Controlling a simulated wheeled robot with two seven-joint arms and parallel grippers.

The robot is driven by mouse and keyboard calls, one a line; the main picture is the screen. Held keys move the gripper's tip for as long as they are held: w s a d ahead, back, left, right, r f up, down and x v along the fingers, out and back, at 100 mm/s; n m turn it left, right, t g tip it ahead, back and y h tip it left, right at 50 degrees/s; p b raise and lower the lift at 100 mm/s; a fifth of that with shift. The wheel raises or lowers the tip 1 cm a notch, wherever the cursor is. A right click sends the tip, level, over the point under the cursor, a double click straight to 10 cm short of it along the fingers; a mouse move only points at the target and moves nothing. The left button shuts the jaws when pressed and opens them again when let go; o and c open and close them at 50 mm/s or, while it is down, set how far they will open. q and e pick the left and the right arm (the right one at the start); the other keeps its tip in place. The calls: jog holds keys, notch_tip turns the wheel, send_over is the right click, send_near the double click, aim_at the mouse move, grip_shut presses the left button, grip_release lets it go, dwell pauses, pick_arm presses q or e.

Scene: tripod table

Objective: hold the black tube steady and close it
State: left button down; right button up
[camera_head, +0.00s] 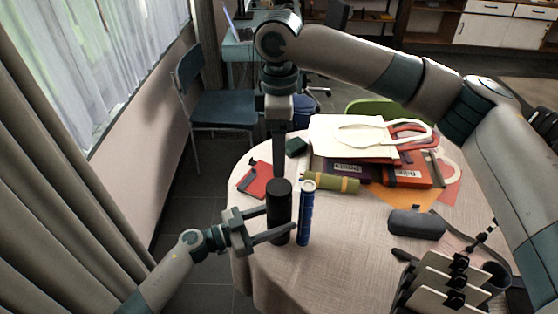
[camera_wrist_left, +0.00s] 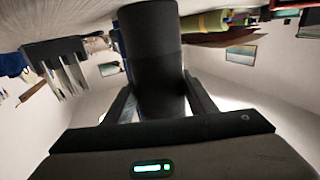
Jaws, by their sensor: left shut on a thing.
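The black tube (camera_head: 279,205) stands upright near the table's left edge, and it also shows large in the left wrist view (camera_wrist_left: 152,50). My left gripper (camera_head: 278,224) comes in from the left and is shut on the tube's lower part, one finger on each side. In the left wrist view a faint seam crosses the tube. My right gripper (camera_head: 279,168) points straight down at the tube's top end. Its fingers overlap in the picture, so their opening and any touch with the tube are unclear. I cannot tell whether a cap sits on the tube.
A blue tube (camera_head: 306,215) stands upright close to the black tube's right. Behind lie an olive roll (camera_head: 332,183), a red notebook (camera_head: 258,180) and stacked boxes with a white bag (camera_head: 350,137). A dark case (camera_head: 417,223) and a rack (camera_head: 445,280) are at right. The front cloth (camera_head: 340,275) is clear.

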jog(key=shift+r, duration=0.45)
pick_arm(q)
jog(key=c, duration=0.7)
grip_release()
jog(key=shift+a, duration=0.1)
jog(key=shift+s+a, duration=0.25)
jog(key=shift+a, duration=0.3)
jog(key=p+v, duration=0.2)
jog(key=v, duration=1.4)
jog(key=shift+p, duration=0.4)
pick_arm(e)
notch_tip(320, 180, up, 3)
jog(key=shift+f, duration=0.1)
pick_arm(q)
jog(key=shift+s, duration=0.15)
pick_arm(e)
jog(key=shift+s, duration=0.1)
